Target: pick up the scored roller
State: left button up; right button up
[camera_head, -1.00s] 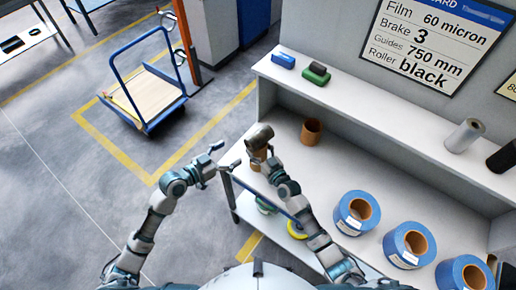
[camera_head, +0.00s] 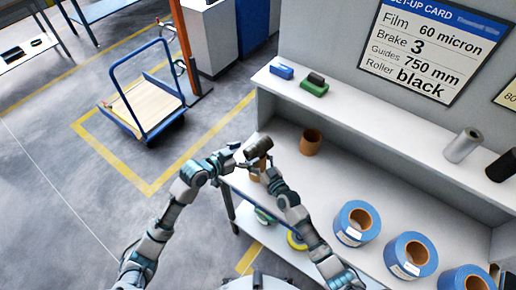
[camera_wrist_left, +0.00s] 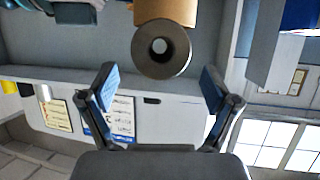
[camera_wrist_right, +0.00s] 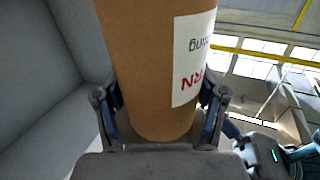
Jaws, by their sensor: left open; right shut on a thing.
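A dark grey roller (camera_head: 258,147) lies tilted at the top of a brown labelled cylinder (camera_head: 257,168) near the shelf's left end. In the left wrist view the grey roller (camera_wrist_left: 161,49) shows its round end with a dark hole, and the brown surface is behind it. My left gripper (camera_head: 238,158) is open, just left of the roller; its fingers (camera_wrist_left: 158,90) are apart with nothing between them. My right gripper (camera_wrist_right: 160,120) is shut on the brown cylinder (camera_wrist_right: 150,60), which has a white label with red letters. Whether the roller touches the cylinder is unclear.
Another brown cup (camera_head: 311,142) stands on the shelf (camera_head: 345,180). Several blue rolls (camera_head: 357,223) stand at the right front. Blue and green blocks (camera_head: 314,87) and grey and black rollers (camera_head: 462,146) are on the upper ledge. A cart (camera_head: 145,105) stands on the floor.

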aim_at(258, 147)
pick_arm(q)
jog(key=x, duration=0.6)
jog(key=shift+w+d, duration=0.25)
jog(key=shift+w, duration=0.05)
jog(key=c, duration=1.6)
notch_tip(258, 147, up, 10)
jog(key=shift+r, duration=0.1)
